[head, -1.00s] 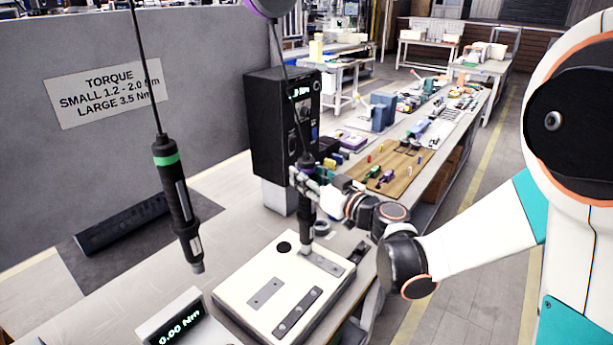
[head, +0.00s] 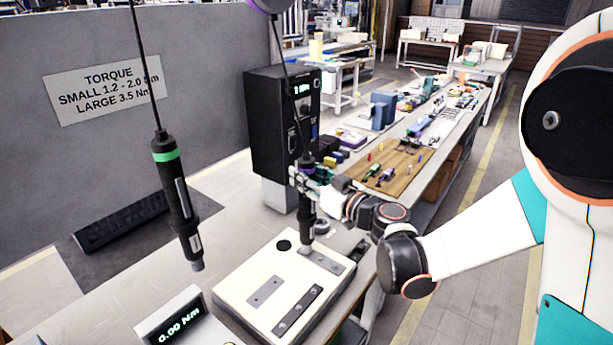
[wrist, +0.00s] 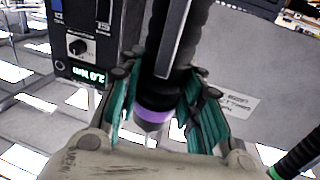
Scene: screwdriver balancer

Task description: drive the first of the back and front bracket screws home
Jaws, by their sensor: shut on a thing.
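My gripper (head: 308,178) is shut on the purple-banded screwdriver (head: 307,230), which hangs from a cable. The wrist view shows the teal fingers of my gripper (wrist: 165,112) around the black driver (wrist: 178,48), by its purple band. The driver stands nearly upright over the back part of the white fixture (head: 238,293). Its lower end is at or just above the back bracket (head: 327,263); contact and the screw beneath cannot be told. The front bracket (head: 297,311) is a dark strip with screw heads. A smaller grey bracket (head: 265,291) lies to its left.
A green-banded screwdriver (head: 178,200) hangs at left. A black controller box (head: 270,130) stands behind my gripper; its display (wrist: 88,76) appears to read 2.0 Nm. A small readout (head: 180,322) shows 0.00 Nm. A torque sign (head: 108,88) hangs on the grey panel.

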